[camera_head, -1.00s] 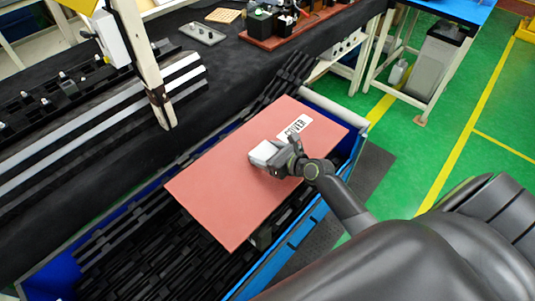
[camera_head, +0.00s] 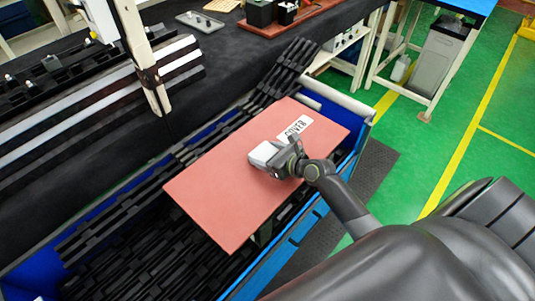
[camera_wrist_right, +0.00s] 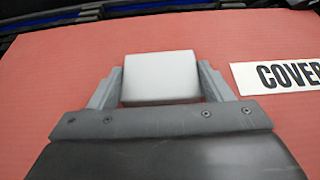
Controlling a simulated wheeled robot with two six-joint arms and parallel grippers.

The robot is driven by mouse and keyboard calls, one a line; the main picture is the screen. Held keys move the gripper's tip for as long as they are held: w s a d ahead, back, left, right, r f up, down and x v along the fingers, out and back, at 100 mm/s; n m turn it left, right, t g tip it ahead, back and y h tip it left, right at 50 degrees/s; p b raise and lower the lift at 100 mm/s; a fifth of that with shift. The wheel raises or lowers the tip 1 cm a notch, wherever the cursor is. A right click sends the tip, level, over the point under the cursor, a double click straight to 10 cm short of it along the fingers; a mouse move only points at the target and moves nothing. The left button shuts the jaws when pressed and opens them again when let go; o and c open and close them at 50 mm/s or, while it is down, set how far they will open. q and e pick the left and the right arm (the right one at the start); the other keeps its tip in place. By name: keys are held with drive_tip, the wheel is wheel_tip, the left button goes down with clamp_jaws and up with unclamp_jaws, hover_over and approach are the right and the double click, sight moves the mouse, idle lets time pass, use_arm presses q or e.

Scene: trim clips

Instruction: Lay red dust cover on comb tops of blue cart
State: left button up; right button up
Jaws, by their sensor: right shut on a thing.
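The red dust cover (camera_head: 225,190) is a flat rectangular board with a white "COVER" label (camera_head: 294,128). It lies over the middle and right part of the blue cart (camera_head: 290,246), above the black comb tops (camera_head: 150,257). Whether it touches the combs or hangs just above them I cannot tell. My right gripper (camera_head: 265,155) is shut on the pale block handle on the cover's top. In the right wrist view the block (camera_wrist_right: 160,78) sits between the two fingers. Black combs show uncovered at the cart's left and far right end. My left gripper is not in view.
A black-covered bench (camera_head: 230,75) with a pale upright post (camera_head: 140,55) runs behind the cart. A small red tray (camera_head: 290,22) stands on it. A white-legged table and a grey bin (camera_head: 440,62) stand at the right. Green floor is open at the right.

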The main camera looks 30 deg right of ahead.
drive_tip(key=shift+f+b, duration=0.3)
drive_tip(key=shift+f, duration=0.2)
idle(0.3)
drive_tip(key=o, duration=1.3)
drive_tip(key=shift+c, duration=0.2)
drive_tip(key=shift+f, duration=0.1)
drive_tip(key=shift+s, duration=0.15)
drive_tip(key=p+v, duration=0.2)
drive_tip(key=v, duration=1.5)
drive_tip(key=shift+s+d, duration=0.1)
drive_tip(key=shift+d, duration=0.05)
